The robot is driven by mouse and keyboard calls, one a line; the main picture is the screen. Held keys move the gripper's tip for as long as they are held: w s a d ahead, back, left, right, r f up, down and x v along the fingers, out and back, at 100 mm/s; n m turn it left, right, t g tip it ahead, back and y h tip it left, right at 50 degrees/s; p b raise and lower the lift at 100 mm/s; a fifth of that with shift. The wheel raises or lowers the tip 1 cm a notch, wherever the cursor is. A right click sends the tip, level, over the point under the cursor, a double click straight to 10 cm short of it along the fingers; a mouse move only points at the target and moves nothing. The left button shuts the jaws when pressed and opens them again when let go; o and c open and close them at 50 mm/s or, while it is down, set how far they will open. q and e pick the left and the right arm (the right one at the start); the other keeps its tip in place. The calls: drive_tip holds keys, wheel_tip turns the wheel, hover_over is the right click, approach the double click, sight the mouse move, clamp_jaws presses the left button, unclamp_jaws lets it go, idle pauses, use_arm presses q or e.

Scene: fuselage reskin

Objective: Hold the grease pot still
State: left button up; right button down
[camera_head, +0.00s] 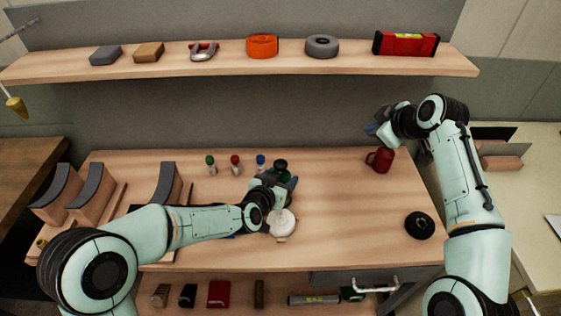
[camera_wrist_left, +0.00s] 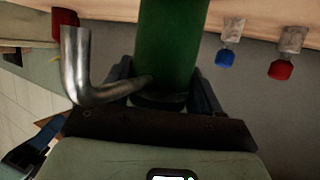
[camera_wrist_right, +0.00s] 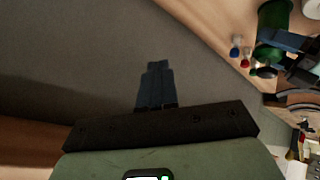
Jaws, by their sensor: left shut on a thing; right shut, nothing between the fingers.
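The grease pot (camera_head: 281,165) looks like the dark green cylinder standing on the bench near its middle. It fills the top centre of the left wrist view (camera_wrist_left: 167,45), with a bent metal tube (camera_wrist_left: 82,70) beside it. My left gripper (camera_head: 288,180) is shut on the green pot, with a finger on either side of it near the palm. The pot also shows at the top right of the right wrist view (camera_wrist_right: 274,18). My right gripper (camera_head: 372,128) is shut and empty, raised at the back right above a red mug (camera_head: 380,160). Its fingertips meet in the right wrist view (camera_wrist_right: 155,70).
Small bottles with green, red and blue caps (camera_head: 235,165) stand left of the pot. A pale round item (camera_head: 283,223) is in front. A black ring-shaped item (camera_head: 419,225) lies at right. An upper shelf (camera_head: 230,66) crosses behind. The bench (camera_head: 345,215) is clear at centre right.

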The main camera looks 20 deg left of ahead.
drive_tip(key=s+a+r+n+g+y, duration=0.1)
drive_tip(key=s+a+n, duration=0.1)
drive_tip(key=a, duration=0.4)
drive_tip(key=s+a+r+n+y, duration=0.1)
drive_tip(key=s+a+r+n, duration=0.1)
drive_tip(key=a, duration=0.5)
drive_tip(key=r+n+g, duration=0.1)
drive_tip(key=n+g, duration=0.1)
drive_tip(key=n, duration=0.1)
hover_over(283, 165)
drive_tip(key=shift+a+y, duration=0.1)
drive_tip(key=shift+y, duration=0.3)
drive_tip(key=shift+f, duration=4.35)
drive_tip(key=shift+f, duration=0.15)
drive_tip(key=shift+f, duration=0.25)
